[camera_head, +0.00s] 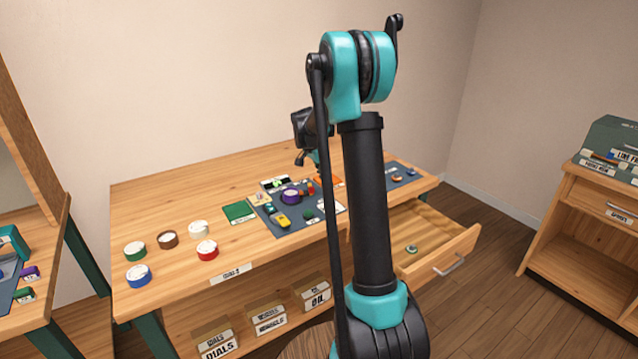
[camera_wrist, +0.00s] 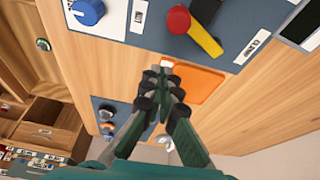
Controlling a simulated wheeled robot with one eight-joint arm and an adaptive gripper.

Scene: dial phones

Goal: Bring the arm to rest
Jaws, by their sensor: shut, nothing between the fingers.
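My arm (camera_head: 365,200) stands raised and bent in front of the wooden bench (camera_head: 150,205) in the head view. My gripper (camera_wrist: 166,75) is shut and empty in the wrist view. Its dark fingertips come together over the bench top beside an orange tray (camera_wrist: 205,88); I cannot tell how high above it they are. In the head view the gripper is small and partly hidden behind the arm.
Coloured round pots, such as a red one (camera_head: 207,250), stand on the bench's left. A grey mat (camera_head: 318,226) holds several small parts. An open drawer (camera_head: 440,235) sticks out at right with a small round part (camera_head: 411,249) inside. Labelled boxes (camera_head: 270,318) sit below.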

